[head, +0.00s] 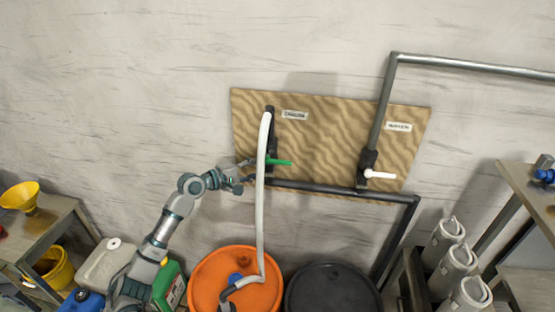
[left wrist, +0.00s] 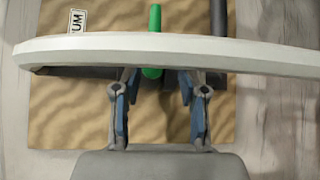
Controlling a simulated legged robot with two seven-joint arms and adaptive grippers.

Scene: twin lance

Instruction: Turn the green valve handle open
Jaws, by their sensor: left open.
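The green valve handle (head: 279,162) sticks out to the right from the dark vertical pipe on the wooden board. My left gripper (head: 250,172) is just left of it, partly behind the pale hose (head: 262,190). In the left wrist view, the gripper (left wrist: 158,82) is open, with its blue-padded fingers apart. The green handle (left wrist: 154,22) shows beyond the hose (left wrist: 90,48), and its lower end shows between the fingertips. The hose crosses in front of the handle and hides part of it and the fingertips. I cannot tell whether the fingers touch it. My right gripper is not in view.
A white-handled valve (head: 380,175) sits right on the same board (head: 330,130). The hose runs down to an orange drum (head: 205,275), beside a black drum (head: 330,290). A grey pipe (head: 340,188) crosses low on the board. Shelves stand on both sides.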

